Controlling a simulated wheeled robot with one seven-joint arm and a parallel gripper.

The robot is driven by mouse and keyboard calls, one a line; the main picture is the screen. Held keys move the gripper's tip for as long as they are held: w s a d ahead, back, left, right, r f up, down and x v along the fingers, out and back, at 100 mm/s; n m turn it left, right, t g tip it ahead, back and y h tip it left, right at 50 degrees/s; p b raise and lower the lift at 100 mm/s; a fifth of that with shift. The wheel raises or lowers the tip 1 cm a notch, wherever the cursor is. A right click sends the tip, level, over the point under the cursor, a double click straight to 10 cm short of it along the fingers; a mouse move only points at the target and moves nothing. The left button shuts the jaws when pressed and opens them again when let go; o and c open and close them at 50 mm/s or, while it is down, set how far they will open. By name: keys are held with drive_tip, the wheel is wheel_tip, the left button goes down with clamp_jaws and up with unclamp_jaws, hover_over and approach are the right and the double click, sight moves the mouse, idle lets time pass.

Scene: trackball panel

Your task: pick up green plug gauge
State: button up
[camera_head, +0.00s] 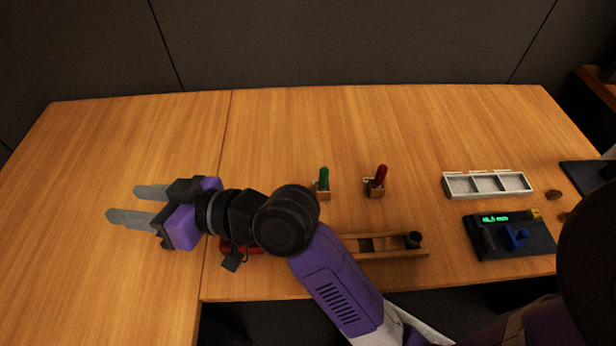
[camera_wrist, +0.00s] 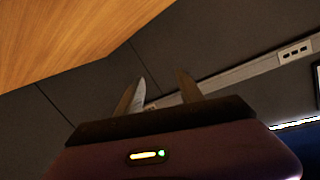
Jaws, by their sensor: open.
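The green plug gauge (camera_head: 324,178) stands upright in a small wooden block (camera_head: 323,195) near the middle of the table. My gripper (camera_head: 130,204) is open and empty over the left part of the table, well to the left of the green gauge and pointing left. In the wrist view my gripper's two fingers (camera_wrist: 160,95) are apart with nothing between them. The green gauge does not show in the wrist view.
A red plug gauge (camera_head: 380,176) stands in a similar block to the right. A wooden rack (camera_head: 390,255) lies in front, partly behind my arm. A grey three-part tray (camera_head: 450,187) and a black device (camera_head: 545,247) are at right. The back left table is clear.

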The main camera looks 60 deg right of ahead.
drive_tip(key=w+r+n+g, duration=0.1)
drive_tip(key=w+r+n, duration=0.1)
drive_tip(key=n+g+h+p, duration=0.1)
drive_tip(key=n+g+h, duration=0.65)
drive_tip(key=g, duration=0.65)
hover_over(324, 178)
drive_tip(key=shift+n+y, duration=0.25)
drive_tip(key=shift+y, duration=0.1)
drive_tip(key=f, duration=1)
drive_tip(key=shift+w+d, duration=0.3)
drive_tip(key=shift+s+f, duration=0.1)
drive_tip(key=shift+f, duration=0.25)
drive_tip(key=shift+d+f, duration=0.15)
drive_tip(key=shift+f, duration=3.25)
clamp_jaws()
